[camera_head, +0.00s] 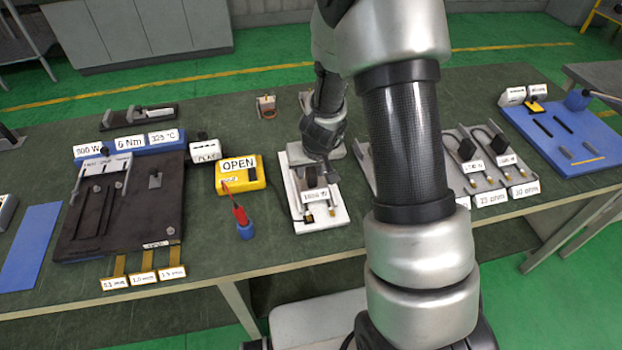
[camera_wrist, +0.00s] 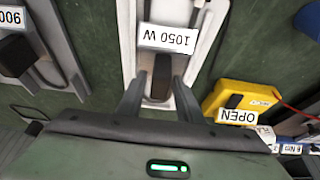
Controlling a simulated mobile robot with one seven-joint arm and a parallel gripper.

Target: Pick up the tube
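A white tray (camera_head: 335,223) on the workbench holds an element tagged 1050 W (camera_head: 316,195). In the wrist view the tray (camera_wrist: 128,50) carries a dark upright block (camera_wrist: 161,77) beside the 1050 W tag (camera_wrist: 167,38), with grey metal legs past the tag. I cannot tell for sure which part is the tube. My gripper (camera_wrist: 157,88) is open, its two fingers on either side of the dark block with gaps visible. In the head view my gripper (camera_head: 321,155) is over the back of the tray and hides part of the element.
A dark fixture (camera_head: 120,215) is further left. Grey trays with similar elements (camera_head: 468,150) lie right, partly behind my arm.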

